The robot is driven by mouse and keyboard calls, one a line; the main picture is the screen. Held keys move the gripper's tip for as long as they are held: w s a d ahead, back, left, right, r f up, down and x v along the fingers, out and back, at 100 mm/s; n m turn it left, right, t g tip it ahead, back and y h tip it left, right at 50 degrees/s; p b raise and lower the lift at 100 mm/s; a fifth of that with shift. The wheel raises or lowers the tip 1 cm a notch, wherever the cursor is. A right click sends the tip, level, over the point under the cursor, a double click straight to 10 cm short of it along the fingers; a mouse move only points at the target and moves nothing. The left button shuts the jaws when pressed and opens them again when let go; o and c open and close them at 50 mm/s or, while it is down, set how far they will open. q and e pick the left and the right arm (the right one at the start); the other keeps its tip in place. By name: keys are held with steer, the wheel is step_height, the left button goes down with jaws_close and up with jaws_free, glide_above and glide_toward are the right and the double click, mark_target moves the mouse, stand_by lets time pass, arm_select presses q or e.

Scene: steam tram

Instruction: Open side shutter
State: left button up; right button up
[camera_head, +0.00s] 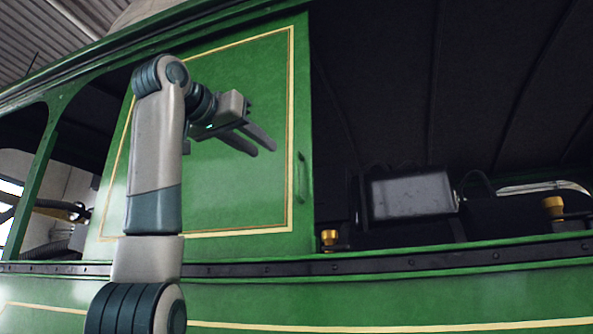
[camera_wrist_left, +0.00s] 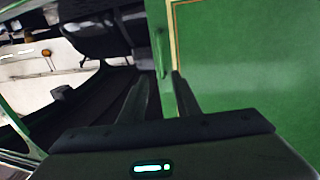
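The side shutter (camera_head: 240,185) is a green panel with a thin yellow border, set in the side of the green tram. A slim upright green handle (camera_head: 301,177) is on its right edge, beside a dark opening. My left gripper (camera_head: 264,149) is in front of the panel, left of the handle and higher than it. Its two fingers are apart with nothing between them. In the left wrist view the handle (camera_wrist_left: 160,52) shows just beyond the fingertips (camera_wrist_left: 163,77), apart from them, near the shutter's edge. My right gripper is not in view.
Right of the shutter is a dark opening (camera_head: 400,90) into the cab, with a grey box-like panel (camera_head: 411,195) and brass fittings (camera_head: 553,206) inside. A dark riveted rail (camera_head: 420,261) runs below. A green window post (camera_head: 35,185) stands at the left.

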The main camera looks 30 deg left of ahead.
mark_target(295, 170)
arm_select(q)
steer(key=w+p, duration=0.2)
steer(key=w, duration=0.3)
steer(key=w+p, duration=0.3)
steer(key=w, duration=0.2)
steer(key=w+p, duration=0.3)
steer(key=w, duration=0.2)
steer(key=shift+w+a+r, duration=0.1)
steer(key=shift+w+a, duration=0.25)
steer(key=shift+w, duration=0.35)
jaws_close()
